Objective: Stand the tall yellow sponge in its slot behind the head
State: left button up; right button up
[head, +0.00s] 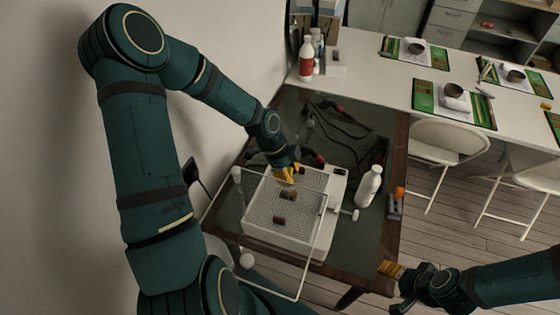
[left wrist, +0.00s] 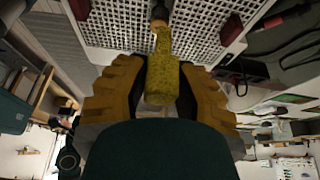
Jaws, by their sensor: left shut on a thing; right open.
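My left gripper (head: 287,175) is over the white grinder (head: 262,236) with its perforated grid top. In the left wrist view it is shut on the tall yellow sponge (left wrist: 162,72), which stands out between the yellow fingers. The sponge's far end is close to the small brownish head (left wrist: 159,10); I cannot tell whether they touch. The head also shows mid-grid in the head view (head: 288,195). The slot is not clearly visible. My right gripper (head: 391,288) is open and empty, right of the table's front edge.
A thin clear shield frame (head: 318,252) stands around the grinder's front. Dark red blocks, one of them near the front (head: 279,221), sit on the grid. A white bottle (head: 368,186) stands right of the grinder. Cables (head: 345,135) lie behind it.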

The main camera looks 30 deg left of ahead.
pick_arm(q)
jog(key=shift+s+a, duration=0.25)
jog(key=shift+s, duration=0.05)
jog(key=shift+d+f, duration=0.1)
jog(key=shift+f, duration=1.05)
jog(key=shift+f+b, duration=1.05)
jog(key=shift+f, duration=0.45)
pick_arm(e)
jog(key=shift+s+a+f, duration=0.15)
jog(key=shift+s+f, duration=0.05)
jog(key=shift+f, duration=0.3)
jog(key=shift+s+a+f, duration=0.1)
jog(key=shift+s+f, duration=0.1)
jog(key=shift+f, duration=0.3)
jog(key=shift+r, duration=0.1)
pick_arm(q)
jog(key=shift+f+b, duration=1.5)
jog(key=shift+f, duration=0.6)
pick_arm(e)
jog(key=shift+f, duration=1.6)
pick_arm(q)
jog(key=o, duration=0.8)
jog(key=shift+r, duration=0.15)
